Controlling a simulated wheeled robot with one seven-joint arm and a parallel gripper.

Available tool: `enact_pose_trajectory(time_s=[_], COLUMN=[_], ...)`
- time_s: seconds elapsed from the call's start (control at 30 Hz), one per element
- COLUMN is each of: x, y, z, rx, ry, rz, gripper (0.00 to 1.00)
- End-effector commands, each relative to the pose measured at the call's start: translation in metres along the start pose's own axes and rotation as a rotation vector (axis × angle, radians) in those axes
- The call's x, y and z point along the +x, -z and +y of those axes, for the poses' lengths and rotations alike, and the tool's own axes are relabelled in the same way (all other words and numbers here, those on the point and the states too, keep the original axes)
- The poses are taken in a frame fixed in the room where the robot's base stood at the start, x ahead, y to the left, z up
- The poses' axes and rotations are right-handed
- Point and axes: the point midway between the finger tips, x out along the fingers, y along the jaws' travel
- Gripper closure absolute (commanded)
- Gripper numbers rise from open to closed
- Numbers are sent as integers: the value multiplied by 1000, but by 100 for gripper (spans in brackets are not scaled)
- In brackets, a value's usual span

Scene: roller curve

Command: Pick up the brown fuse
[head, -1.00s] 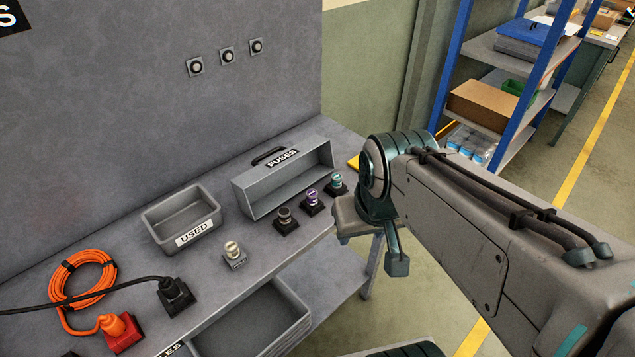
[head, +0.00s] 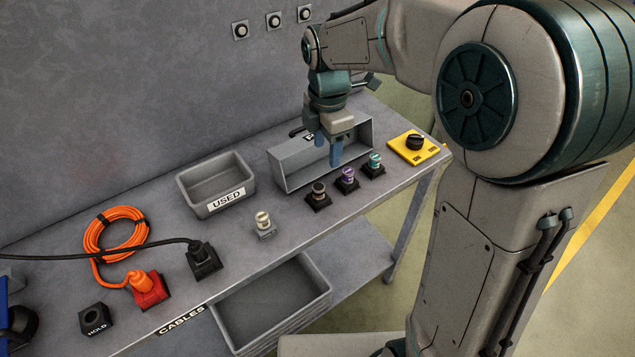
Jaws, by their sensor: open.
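The brown fuse (head: 319,190) stands upright in a black base on the bench, leftmost in a row with a purple fuse (head: 347,176) and a teal fuse (head: 376,161). My gripper (head: 328,150) points down with its blue fingers apart and nothing between them. In the picture it is above the brown fuse, in front of the grey FUSES box (head: 290,171), whose label it mostly hides. It is apart from the fuse; its exact height over the bench is hard to tell.
A cream fuse (head: 263,220) stands in a grey base at left, by the USED bin (head: 221,203). A yellow plate with a black knob (head: 415,148) lies at the right end. An orange cable (head: 105,232) and plugs occupy the left. An open drawer-like tray (head: 270,303) sits below.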

Motion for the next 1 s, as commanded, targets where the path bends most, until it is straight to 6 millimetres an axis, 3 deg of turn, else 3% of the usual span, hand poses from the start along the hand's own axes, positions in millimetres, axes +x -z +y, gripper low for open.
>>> enact_pose_trajectory(time_s=[0.2, 0.6, 0.87, 1.0], x=[14, 84, 101, 120], y=[6, 8, 9, 11], z=[14, 13, 14, 16], rx=[-139, -143, -143, -143], ry=[18, 20, 19, 21], rz=[11, 12, 12, 12], gripper=[50, 50, 50, 50])
